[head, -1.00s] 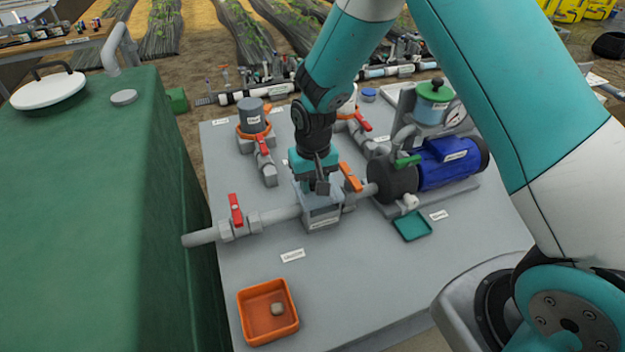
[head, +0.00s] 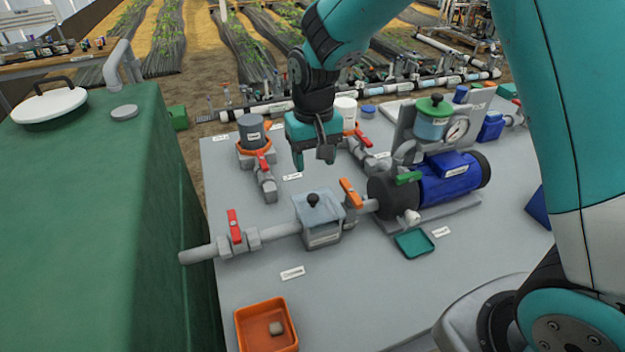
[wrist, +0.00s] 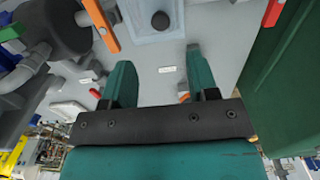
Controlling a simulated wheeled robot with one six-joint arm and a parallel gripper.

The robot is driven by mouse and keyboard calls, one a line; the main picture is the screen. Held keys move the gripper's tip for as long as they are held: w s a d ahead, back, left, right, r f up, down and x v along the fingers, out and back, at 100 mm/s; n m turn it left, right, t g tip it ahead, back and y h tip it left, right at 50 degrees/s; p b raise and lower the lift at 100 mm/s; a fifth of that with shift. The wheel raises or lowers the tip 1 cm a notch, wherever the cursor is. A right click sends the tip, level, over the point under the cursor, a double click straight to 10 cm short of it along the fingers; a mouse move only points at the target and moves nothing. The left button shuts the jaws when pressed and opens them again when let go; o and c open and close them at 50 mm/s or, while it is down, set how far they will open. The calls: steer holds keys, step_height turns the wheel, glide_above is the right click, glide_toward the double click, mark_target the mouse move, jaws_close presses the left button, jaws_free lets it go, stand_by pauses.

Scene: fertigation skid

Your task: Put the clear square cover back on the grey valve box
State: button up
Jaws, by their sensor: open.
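The grey valve box (head: 322,238) sits in the pipe line in the middle of the skid top. The clear square cover (head: 318,213), with a dark round knob, lies on top of the box. In the wrist view the cover (wrist: 145,22) and its knob show at the top edge, beyond the fingertips. My gripper (head: 312,162) is open and empty, above and behind the box, apart from the cover. Its two teal fingers (wrist: 158,75) stand wide apart in the wrist view. I cannot tell whether the cover is fully seated.
An orange-handled valve (head: 350,193) stands close right of the box, a red-handled valve (head: 235,227) to the left. A blue pump (head: 447,180) is further right. An orange tray (head: 266,325) holds a small block. The front skid top is mostly clear.

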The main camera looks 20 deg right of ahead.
steer(key=s+a+r+n+y, duration=0.1)
steer(key=s+r, duration=0.5)
steer(key=s, duration=0.6)
steer(key=s+a+r+n+y, duration=0.2)
steer(key=s+r+n, duration=0.4)
steer(key=s, duration=0.6)
steer(key=shift+s+a+r+y, duration=0.15)
steer(key=shift+s+a+y, duration=0.2)
steer(key=shift+y, duration=0.25)
steer(key=shift+d, duration=0.15)
